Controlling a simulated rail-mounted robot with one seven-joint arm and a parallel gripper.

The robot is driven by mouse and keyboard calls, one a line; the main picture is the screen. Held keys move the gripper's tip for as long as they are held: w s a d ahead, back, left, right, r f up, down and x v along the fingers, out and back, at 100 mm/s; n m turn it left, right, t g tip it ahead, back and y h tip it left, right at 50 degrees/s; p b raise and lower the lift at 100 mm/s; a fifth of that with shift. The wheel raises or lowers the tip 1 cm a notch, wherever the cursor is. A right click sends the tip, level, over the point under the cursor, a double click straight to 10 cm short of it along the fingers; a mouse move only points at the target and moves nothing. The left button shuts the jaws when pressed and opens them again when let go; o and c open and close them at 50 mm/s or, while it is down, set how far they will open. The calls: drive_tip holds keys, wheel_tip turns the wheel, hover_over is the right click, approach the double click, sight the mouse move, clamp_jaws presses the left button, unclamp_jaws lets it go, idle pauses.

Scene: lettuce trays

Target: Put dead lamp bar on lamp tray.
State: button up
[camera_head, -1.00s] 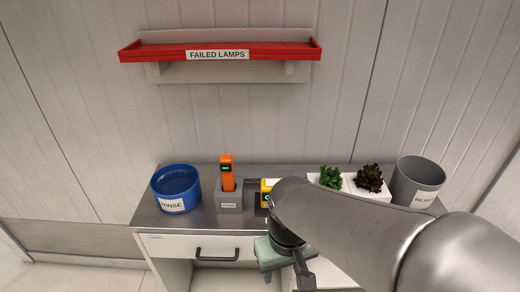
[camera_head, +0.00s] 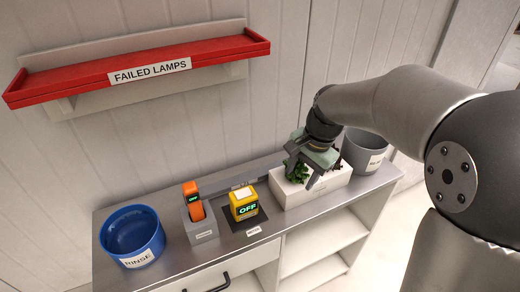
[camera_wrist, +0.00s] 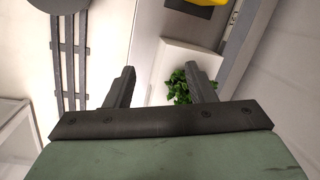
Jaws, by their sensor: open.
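The red lamp tray (camera_head: 150,62), labelled FAILED LAMPS, is on a wall shelf at the upper left of the head view; its inside looks empty. I cannot pick out a dead lamp bar in either view. My gripper (camera_head: 303,174) is open, pointing down in front of the white lettuce planter, right of and well below the red tray. In the wrist view its two dark fingers (camera_wrist: 162,88) stand apart with nothing held between them. The gripper partly hides the planter and a green lettuce.
On the steel counter stand a blue RINSE bowl (camera_head: 132,231), an orange device (camera_head: 193,200) in a grey holder, a yellow device (camera_head: 243,204) reading OFF, the white planter (camera_head: 313,190) and a grey bin (camera_head: 366,150). Open wall lies between tray and counter.

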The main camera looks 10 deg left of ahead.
drive_tip(key=w+a+f+m+y+p, duration=0.1)
drive_tip(key=w+a+m, duration=0.1)
drive_tip(key=w+a, duration=0.35)
drive_tip(key=w+a+f+m, duration=0.1)
drive_tip(key=w+a+m, duration=0.15)
drive_tip(key=a, duration=0.55)
drive_tip(key=p, duration=0.1)
hover_over(243, 178)
drive_tip(key=d, duration=0.2)
drive_tip(key=x, duration=0.4)
drive_tip(key=d+x, duration=0.1)
drive_tip(key=x, duration=0.1)
drive_tip(key=shift+d+f, duration=0.1)
drive_tip(key=shift+f, duration=0.05)
drive_tip(key=shift+p+x, duration=1.05)
drive_tip(key=shift+x, duration=2.1)
drive_tip(key=shift+d, duration=0.2)
drive_tip(key=shift+c, duration=0.3)
clamp_jaws()
